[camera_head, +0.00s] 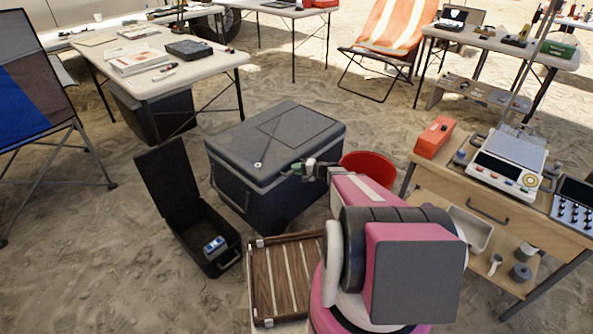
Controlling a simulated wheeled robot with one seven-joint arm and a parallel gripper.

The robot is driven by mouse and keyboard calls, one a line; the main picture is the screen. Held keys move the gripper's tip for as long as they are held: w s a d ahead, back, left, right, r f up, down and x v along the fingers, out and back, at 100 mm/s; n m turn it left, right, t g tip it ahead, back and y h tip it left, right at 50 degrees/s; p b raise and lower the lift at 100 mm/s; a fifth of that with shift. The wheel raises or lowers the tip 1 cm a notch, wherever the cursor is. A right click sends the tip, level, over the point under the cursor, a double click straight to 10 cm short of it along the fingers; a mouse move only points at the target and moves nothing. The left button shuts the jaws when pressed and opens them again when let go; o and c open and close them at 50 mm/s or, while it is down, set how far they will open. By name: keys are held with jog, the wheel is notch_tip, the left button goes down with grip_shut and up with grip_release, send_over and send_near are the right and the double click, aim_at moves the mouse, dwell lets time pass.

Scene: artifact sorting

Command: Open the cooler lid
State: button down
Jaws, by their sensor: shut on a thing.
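The cooler (262,190) is a large dark grey box on the sand, in the middle of the head view. Its lid (272,135) lies flat and looks closed, with a small pale object on top. My pink arm reaches in from the lower right. My gripper (297,169) is at the near right edge of the lid and is shut on it. The fingertips are small here, and my arm hides part of the cooler's right side.
An open black case (172,190) with a blue item inside stands left of the cooler. A slatted wooden tray (290,278) lies in front. A red bucket (369,166) is behind my arm. A wooden workbench (465,188) stands right. Sand behind the cooler is clear.

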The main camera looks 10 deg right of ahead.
jog(key=w+a+r+m+g+h, duration=0.1)
jog(key=w+a+r+g+h, duration=0.2)
jog(key=r, duration=0.8)
jog(key=w+a+r+g+h, duration=0.1)
jog(key=w+a+r, duration=0.2)
jog(key=w+r, duration=0.55)
jog(key=w+a+r+m+g+h, duration=0.1)
jog(key=w+a+r+g+h, duration=0.15)
jog(key=r, duration=1.15)
jog(key=w+a+r, duration=0.4)
jog(key=w+a, duration=0.3)
jog(key=w, duration=0.2)
jog(key=w+a+r+g+h, duration=0.1)
jog(key=w+a+r, duration=0.3)
jog(key=w+a, duration=0.4)
jog(key=w+a+r, duration=0.5)
jog(key=w+a, duration=0.2)
jog(key=w, duration=0.4)
jog(key=shift+w+a+m+g, duration=0.3)
jog(key=shift+w+m+g, duration=0.05)
jog(key=shift+w+m, duration=0.05)
jog(key=shift+h, duration=0.25)
jog(key=c, duration=1.1)
grip_release()
jog(key=shift+c, duration=0.2)
